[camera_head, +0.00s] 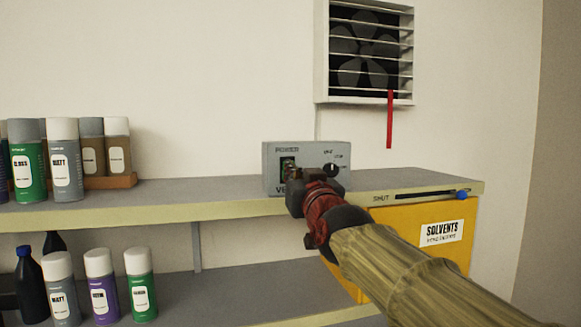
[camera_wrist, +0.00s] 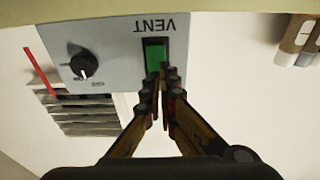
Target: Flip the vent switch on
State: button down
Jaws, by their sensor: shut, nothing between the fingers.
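The grey vent control box (camera_head: 310,152) stands on the shelf against the wall. It carries a dark-framed green switch (camera_head: 287,163) on its left and a black round knob (camera_head: 330,171) on its right. In the wrist view the picture is upside down, with the word VENT beside the green switch (camera_wrist: 155,50). My gripper (camera_wrist: 162,73) is shut and empty, its fingertips at the end of the switch away from the VENT lettering. I cannot tell whether they touch it. In the head view my gripper (camera_head: 291,181) hides part of the box front.
A louvred wall fan (camera_head: 365,52) hangs above, with a red strip (camera_head: 390,120) hanging straight down. Spray cans (camera_head: 62,160) stand left on the shelf (camera_head: 210,194). A yellow solvents cabinet (camera_head: 400,225) is below right, with a blue-knobbed slider (camera_head: 461,195) above it.

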jog(key=shift+x, duration=0.8)
jog(key=shift+w+r, duration=0.1)
jog(key=shift+r, duration=0.05)
